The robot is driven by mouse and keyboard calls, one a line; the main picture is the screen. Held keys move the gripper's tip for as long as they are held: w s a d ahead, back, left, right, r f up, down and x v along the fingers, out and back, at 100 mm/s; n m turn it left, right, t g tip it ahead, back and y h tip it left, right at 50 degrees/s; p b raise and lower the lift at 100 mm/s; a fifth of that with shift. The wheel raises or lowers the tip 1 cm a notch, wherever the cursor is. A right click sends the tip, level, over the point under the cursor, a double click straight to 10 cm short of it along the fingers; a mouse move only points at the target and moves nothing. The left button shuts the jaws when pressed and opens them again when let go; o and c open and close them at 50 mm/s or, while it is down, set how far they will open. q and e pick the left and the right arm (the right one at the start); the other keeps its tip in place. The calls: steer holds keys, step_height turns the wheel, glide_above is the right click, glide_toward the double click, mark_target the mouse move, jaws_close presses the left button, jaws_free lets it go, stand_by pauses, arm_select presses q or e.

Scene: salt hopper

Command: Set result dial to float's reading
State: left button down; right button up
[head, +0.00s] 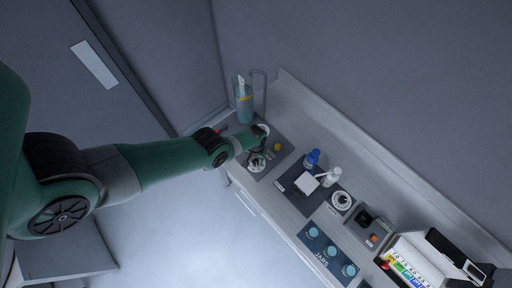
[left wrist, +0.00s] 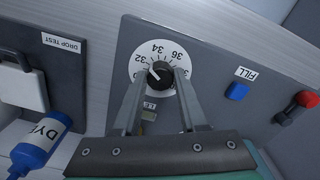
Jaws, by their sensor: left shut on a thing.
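The result dial (left wrist: 142,69) is a white ring numbered in the thirties around a black knob (left wrist: 161,74) on a grey panel. The knob's white mark points up and left, toward the 32 side. My left gripper (left wrist: 162,72) is shut on the knob, one finger on each side; the fingers cover the ring's lower part. In the head view my left gripper (head: 258,157) is at the grey panel, near the tall jar of blue-green liquid (head: 244,108). A pale float stem (head: 241,82) stands in the jar; its scale is too small to read. My right gripper is out of view.
A blue FILL button (left wrist: 237,91) and a red knob (left wrist: 305,99) are right of the dial. A blue dye bottle (left wrist: 40,146) is at left. Bottles, another dial (head: 342,201), a JARS mat (head: 318,257) and a colour chart (head: 412,265) line the bench.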

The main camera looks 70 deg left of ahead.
arm_select(q)
steer(key=m, duration=0.4)
steer(key=shift+m, duration=0.3)
steer(key=m, duration=0.3)
steer(key=shift+m, duration=0.3)
steer(key=m, duration=0.4)
steer(key=shift+a, duration=0.1)
steer(key=shift+m, duration=1.8)
steer(key=shift+c, duration=2.2)
jaws_free()
